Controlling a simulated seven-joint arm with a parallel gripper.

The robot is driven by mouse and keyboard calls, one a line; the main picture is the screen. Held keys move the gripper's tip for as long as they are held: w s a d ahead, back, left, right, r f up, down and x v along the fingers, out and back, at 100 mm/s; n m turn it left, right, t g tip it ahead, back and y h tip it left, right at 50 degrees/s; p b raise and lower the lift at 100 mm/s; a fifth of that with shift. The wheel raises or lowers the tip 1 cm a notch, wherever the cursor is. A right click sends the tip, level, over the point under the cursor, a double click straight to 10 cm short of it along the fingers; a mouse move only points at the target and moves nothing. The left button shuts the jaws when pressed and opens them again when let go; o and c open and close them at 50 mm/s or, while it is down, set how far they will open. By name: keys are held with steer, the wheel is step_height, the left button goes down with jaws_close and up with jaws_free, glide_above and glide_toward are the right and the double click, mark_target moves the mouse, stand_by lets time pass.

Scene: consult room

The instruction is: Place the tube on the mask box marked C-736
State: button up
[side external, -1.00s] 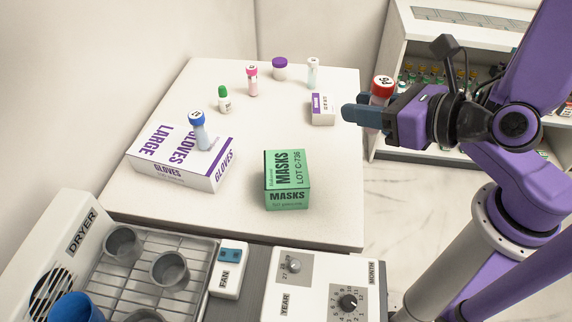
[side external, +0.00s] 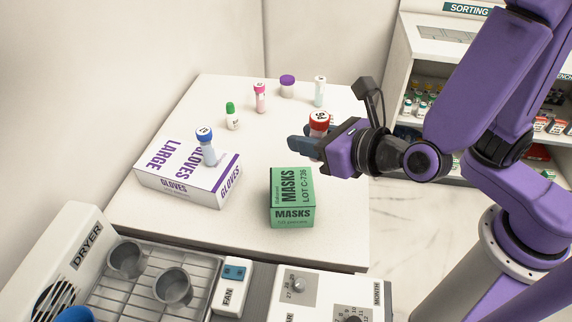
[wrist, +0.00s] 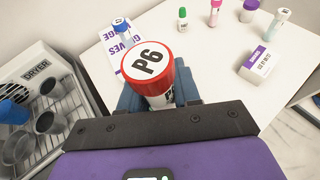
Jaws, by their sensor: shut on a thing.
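My gripper (side external: 311,146) is shut on a tube with a red cap (side external: 319,122) and holds it upright in the air, above and behind the mask box as the side view shows it. In the wrist view the red cap (wrist: 148,68) reads "P6" and sits between the blue fingers (wrist: 158,95). The green mask box marked LOT C-736 (side external: 292,216) stands on the white table near its front edge, with a bare top. I cannot make out the mask box in the wrist view.
A blue-capped tube (side external: 207,148) stands on the LARGE gloves box (side external: 180,190) at left. Green-capped (side external: 232,118), pink-capped (side external: 260,98) and pale (side external: 320,91) tubes and a purple-lidded jar (side external: 287,86) stand behind. A small white box (wrist: 256,69) lies right. A dryer rack (side external: 205,270) is in front.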

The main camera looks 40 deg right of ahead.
glide_above(286, 181)
step_height(286, 181, down, 5)
steer(key=shift+w+f, duration=0.1)
steer(key=shift+f, duration=1.45)
steer(key=shift+f, duration=0.2)
steer(key=o, duration=1)
